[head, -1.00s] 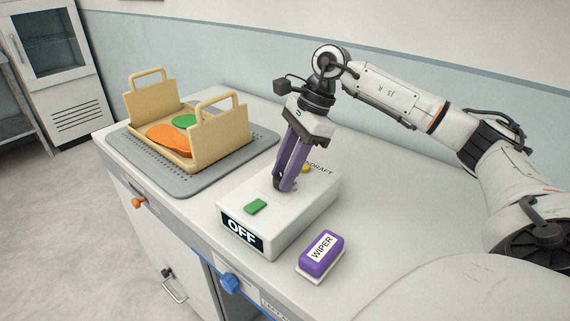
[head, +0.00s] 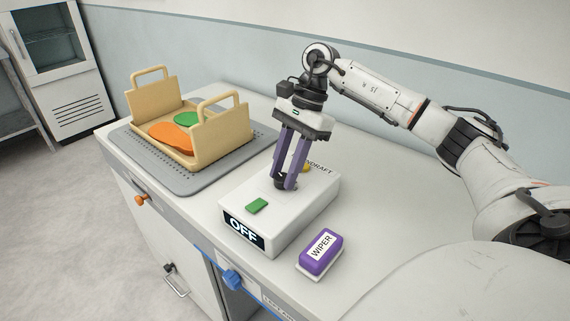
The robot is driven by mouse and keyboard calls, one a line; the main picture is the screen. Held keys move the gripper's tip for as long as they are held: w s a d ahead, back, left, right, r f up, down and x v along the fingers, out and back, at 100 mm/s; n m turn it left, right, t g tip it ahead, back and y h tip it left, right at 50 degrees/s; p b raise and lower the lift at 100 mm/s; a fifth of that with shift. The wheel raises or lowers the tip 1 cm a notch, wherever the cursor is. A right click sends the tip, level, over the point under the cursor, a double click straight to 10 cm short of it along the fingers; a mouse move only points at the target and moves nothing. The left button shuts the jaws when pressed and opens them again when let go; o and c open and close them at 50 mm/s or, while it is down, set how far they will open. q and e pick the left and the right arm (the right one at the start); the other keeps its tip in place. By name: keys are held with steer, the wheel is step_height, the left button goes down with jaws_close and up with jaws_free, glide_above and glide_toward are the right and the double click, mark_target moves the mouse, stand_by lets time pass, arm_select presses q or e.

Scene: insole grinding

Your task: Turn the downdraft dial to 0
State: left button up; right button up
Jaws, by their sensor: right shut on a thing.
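The white downdraft control box (head: 290,218) sits on the bench with a black "OFF" display on its front and a green button (head: 257,206) on top. My right gripper (head: 285,184) points down onto the box top, with its purple fingers shut on the dark downdraft dial (head: 280,182). The fingers cover most of the dial, so its pointer and number cannot be read. Part of the "DOWNDRAFT" label shows behind the fingers, beside a small yellow part (head: 306,168). My left gripper is not in view.
A tan tray with two handles (head: 222,150) holds orange and green insoles on a grey perforated mat (head: 190,183) at left. A purple wiper (head: 320,252) lies right of the box. Orange (head: 142,200) and blue (head: 232,280) knobs are on the bench front.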

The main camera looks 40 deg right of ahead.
steer(key=o, duration=1)
steer(key=shift+o, duration=0.2)
steer(key=v, duration=1)
steer(key=shift+r, duration=0.2)
